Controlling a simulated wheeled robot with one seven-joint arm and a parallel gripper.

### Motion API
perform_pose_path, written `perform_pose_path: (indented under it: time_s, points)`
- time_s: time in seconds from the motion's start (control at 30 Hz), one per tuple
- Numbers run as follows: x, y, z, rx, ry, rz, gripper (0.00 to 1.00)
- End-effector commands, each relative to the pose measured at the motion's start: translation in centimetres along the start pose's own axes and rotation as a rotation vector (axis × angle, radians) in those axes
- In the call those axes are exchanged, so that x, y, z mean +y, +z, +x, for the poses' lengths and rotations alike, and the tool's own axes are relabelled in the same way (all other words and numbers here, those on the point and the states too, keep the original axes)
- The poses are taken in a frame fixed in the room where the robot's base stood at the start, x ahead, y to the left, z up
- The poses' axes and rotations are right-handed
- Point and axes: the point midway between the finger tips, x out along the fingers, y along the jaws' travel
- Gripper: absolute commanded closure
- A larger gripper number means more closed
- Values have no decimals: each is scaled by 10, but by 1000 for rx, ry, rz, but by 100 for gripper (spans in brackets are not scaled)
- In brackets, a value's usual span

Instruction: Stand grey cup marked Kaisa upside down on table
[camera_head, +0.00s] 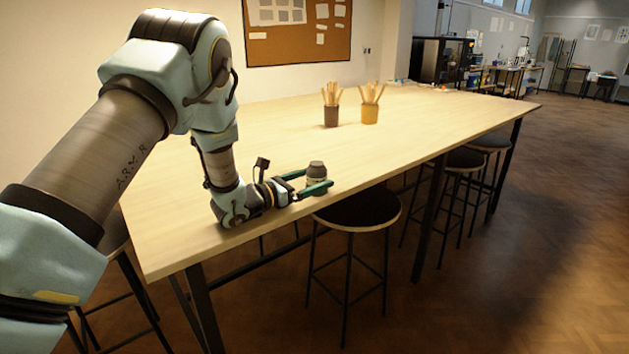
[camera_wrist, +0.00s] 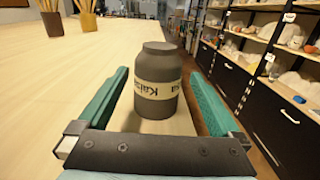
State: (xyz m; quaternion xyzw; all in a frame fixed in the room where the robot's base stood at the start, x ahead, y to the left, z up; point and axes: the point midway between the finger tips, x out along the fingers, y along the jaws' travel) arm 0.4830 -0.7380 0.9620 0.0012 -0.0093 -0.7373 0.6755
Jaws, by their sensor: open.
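The grey cup (camera_head: 316,170) stands near the table's front edge; it also shows large in the wrist view (camera_wrist: 157,98). Its pale band carries the name Kaisa, and the letters read upside down. A narrower end is at the top, and the cup looks upright on its axis, not tilted. My gripper (camera_head: 318,180) is open, with its green fingers on either side of the cup. In the wrist view there is a gap between each finger and the cup. The cup's foot seems to rest on the wooden table (camera_head: 230,130); the near bar of my gripper covers part of the tabletop.
A brown pot (camera_head: 331,115) and a yellow pot (camera_head: 370,113), both holding wooden tools, stand farther back on the table. The tabletop around the cup is clear. A stool (camera_head: 358,210) stands below the front edge. Shelves (camera_wrist: 262,60) line the right in the wrist view.

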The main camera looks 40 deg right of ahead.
Motion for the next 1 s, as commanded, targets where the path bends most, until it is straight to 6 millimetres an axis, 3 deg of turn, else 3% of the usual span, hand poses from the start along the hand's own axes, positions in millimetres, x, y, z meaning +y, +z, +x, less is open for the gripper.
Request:
perform_pose_path:
  time_s: [0.03,0.3,0.5,0.83,1.0]
  points:
    - [2,-20,-17,33,11,-12,0]
    - [3,-16,-72,28,15,-7,0]
    - [3,-12,-97,24,15,-6,0]
    - [2,-6,-104,22,13,-7,0]
    - [2,17,-103,17,11,-6,0]
